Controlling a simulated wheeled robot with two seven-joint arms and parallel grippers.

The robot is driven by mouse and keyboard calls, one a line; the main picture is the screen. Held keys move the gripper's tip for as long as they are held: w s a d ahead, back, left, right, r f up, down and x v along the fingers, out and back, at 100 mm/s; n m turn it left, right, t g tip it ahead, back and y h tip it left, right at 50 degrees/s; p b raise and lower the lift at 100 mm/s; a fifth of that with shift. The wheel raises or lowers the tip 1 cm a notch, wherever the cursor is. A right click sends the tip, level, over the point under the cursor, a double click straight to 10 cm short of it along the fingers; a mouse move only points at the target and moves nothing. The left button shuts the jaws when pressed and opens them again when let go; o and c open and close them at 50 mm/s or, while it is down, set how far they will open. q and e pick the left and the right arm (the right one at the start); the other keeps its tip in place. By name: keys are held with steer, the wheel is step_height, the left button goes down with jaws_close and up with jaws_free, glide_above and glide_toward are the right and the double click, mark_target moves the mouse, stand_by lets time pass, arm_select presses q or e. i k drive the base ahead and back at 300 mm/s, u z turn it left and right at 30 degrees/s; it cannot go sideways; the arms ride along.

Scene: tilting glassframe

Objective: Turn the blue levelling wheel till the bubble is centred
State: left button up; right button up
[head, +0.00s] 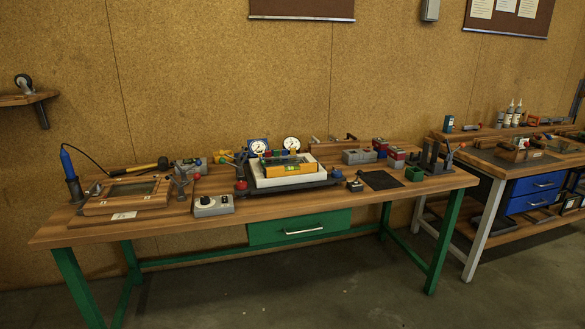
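A yellow spirit level (290,169) lies on a white plate (262,182) over a dark base near the middle of the green-legged bench. Its bubble is too small to make out. Neither of my grippers is in view.
A grey control box (213,206) sits at the front edge. Two dial gauges (291,143) stand behind. Dark mat (381,180) and small blocks are right.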

mark_target(335, 173)
steer(key=k, duration=0.6)
steer(key=z, duration=0.75)
steer(key=i, duration=1.2)
steer(key=z, duration=0.4)
steer(key=i, duration=1.6)
steer(key=u, duration=1.6)
steer(key=i, duration=0.7)
steer(key=u, duration=0.6)
